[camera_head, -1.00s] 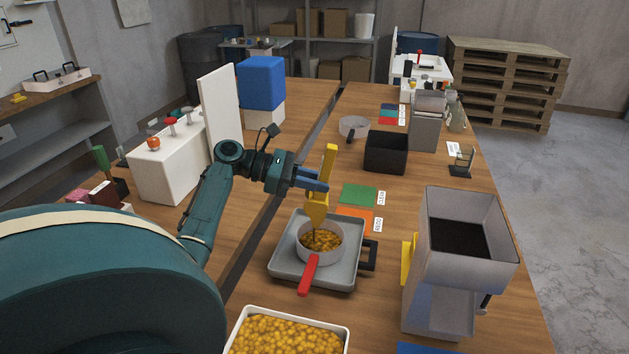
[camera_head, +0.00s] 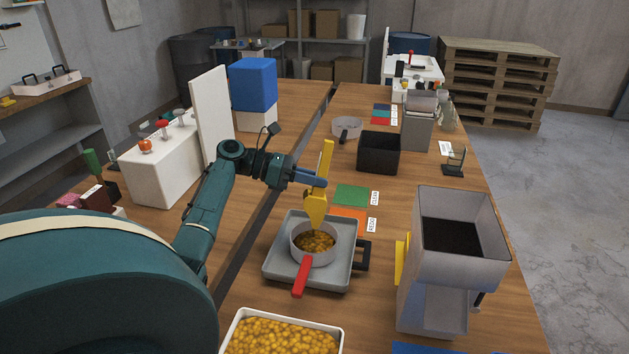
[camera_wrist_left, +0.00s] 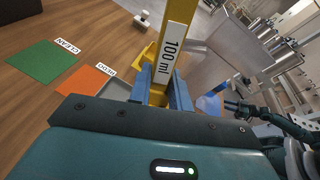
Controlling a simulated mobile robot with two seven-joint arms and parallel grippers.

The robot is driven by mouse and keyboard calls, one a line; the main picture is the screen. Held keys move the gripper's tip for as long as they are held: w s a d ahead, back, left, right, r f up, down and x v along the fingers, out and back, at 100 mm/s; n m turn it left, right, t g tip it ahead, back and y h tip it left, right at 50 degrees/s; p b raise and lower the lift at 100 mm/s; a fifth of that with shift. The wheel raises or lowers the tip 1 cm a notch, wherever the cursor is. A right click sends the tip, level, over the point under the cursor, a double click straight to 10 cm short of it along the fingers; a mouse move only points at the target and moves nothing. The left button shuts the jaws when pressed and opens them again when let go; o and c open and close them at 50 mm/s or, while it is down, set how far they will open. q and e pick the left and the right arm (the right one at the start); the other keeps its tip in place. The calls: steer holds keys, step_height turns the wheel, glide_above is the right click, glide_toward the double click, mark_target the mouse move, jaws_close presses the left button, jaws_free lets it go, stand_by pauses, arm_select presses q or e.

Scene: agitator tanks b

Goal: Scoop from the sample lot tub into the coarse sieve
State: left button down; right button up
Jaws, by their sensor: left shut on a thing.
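My left gripper (camera_head: 318,181) is shut on the upright handle of a yellow scoop (camera_head: 316,207). Its handle (camera_wrist_left: 175,45) carries a "100 ml" label in the left wrist view. The scoop's head is just above the far side of a round, pale-walled sieve with a red handle (camera_head: 301,276); I cannot tell whether they touch. Amber pellets (camera_head: 315,243) lie in the sieve, which sits on a grey tray (camera_head: 277,264). The sample lot tub (camera_head: 233,326), white and full of yellow pellets, is at the bottom edge, partly cut off. My right gripper is not in view.
A grey hopper (camera_head: 459,255) stands to the right of the tray. Green (camera_head: 351,195) and orange (camera_head: 347,219) cards lie behind the tray. A black bin (camera_head: 379,152) and another round pan (camera_head: 346,128) stand farther back. A gap separates the two tables.

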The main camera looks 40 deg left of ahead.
mark_target(315, 197)
arm_select(q)
steer(key=w+a+n, duration=0.1)
steer(key=n, duration=0.1)
steer(key=w+a+f+n, duration=0.1)
steer(key=n, duration=0.1)
steer(key=shift+w+a+f, duration=0.15)
steer(key=shift+w+a, duration=0.25)
stand_by(0.4)
steer(key=s+d+m, duration=0.1)
steer(key=s+d+r+m, duration=0.1)
steer(key=m, duration=0.1)
steer(key=shift+s+d+m, duration=0.25)
steer(key=shift+s+m, duration=0.05)
steer(key=s+d+m, duration=0.1)
steer(key=s+d+r+m, duration=0.1)
steer(key=m, duration=0.1)
steer(key=shift+s+d+r+m, duration=0.15)
steer(key=shift+r+m, duration=0.05)
steer(key=shift+m, duration=0.1)
steer(key=w+d+f+g+y, duration=0.8)
steer(key=d+g+y, duration=0.1)
steer(key=y, duration=0.3)
steer(key=shift+d+g+y, duration=0.3)
steer(key=shift+g, duration=0.3)
